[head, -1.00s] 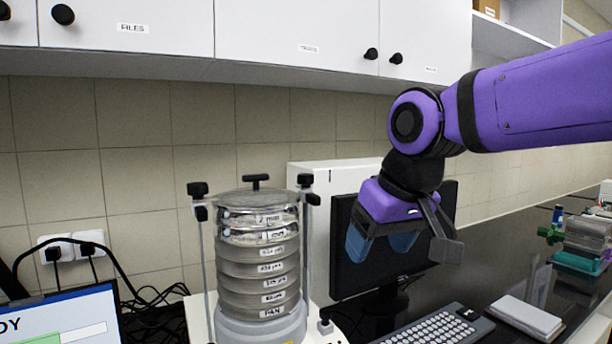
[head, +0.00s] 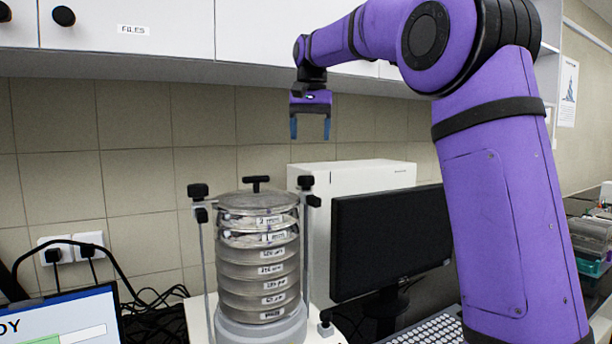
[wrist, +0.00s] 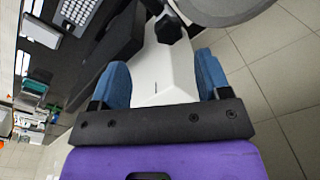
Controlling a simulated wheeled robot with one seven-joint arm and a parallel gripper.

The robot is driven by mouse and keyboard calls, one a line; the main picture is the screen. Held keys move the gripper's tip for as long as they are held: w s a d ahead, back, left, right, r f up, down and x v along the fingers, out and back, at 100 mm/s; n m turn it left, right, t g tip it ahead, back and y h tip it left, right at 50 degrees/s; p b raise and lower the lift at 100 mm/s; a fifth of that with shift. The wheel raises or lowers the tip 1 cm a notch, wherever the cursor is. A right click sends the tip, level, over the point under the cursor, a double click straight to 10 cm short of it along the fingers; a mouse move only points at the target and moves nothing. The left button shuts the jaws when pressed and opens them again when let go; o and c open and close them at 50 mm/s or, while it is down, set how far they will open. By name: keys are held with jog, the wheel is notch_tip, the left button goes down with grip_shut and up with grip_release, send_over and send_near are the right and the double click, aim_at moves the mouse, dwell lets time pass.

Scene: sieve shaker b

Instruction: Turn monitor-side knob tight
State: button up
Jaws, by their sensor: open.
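The sieve shaker holds a stack of round steel sieves (head: 259,272) between two upright rods with black knobs on top. The monitor-side knob (head: 305,182) tops the right rod, beside the monitor. In the wrist view this black knob (wrist: 168,27) shows beyond the fingertips, roughly between their lines, next to the round lid (wrist: 225,6). My gripper (head: 310,130) points down above the knob, apart from it. Its two blue fingers (wrist: 162,72) are open with nothing between them. The far-side knob (head: 197,190) stands at the left rod.
The monitor (head: 390,240) stands just right of the shaker, with a white box (head: 350,178) behind. A keyboard (head: 430,331) lies in front of the monitor. Wall cabinets (head: 180,30) hang above. A laptop-like screen (head: 65,318) is at lower left.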

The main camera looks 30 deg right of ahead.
aim_at(306, 176)
jog(key=shift+m, duration=0.3)
jog(key=w+f, duration=0.1)
jog(key=f, duration=0.2)
jog(key=w+f, duration=0.1)
jog(key=f, duration=0.3)
jog(key=w+f, duration=0.1)
jog(key=f, duration=0.3)
jog(key=shift+d, duration=0.25)
jog(key=shift+r, duration=0.1)
jog(key=c, duration=0.9)
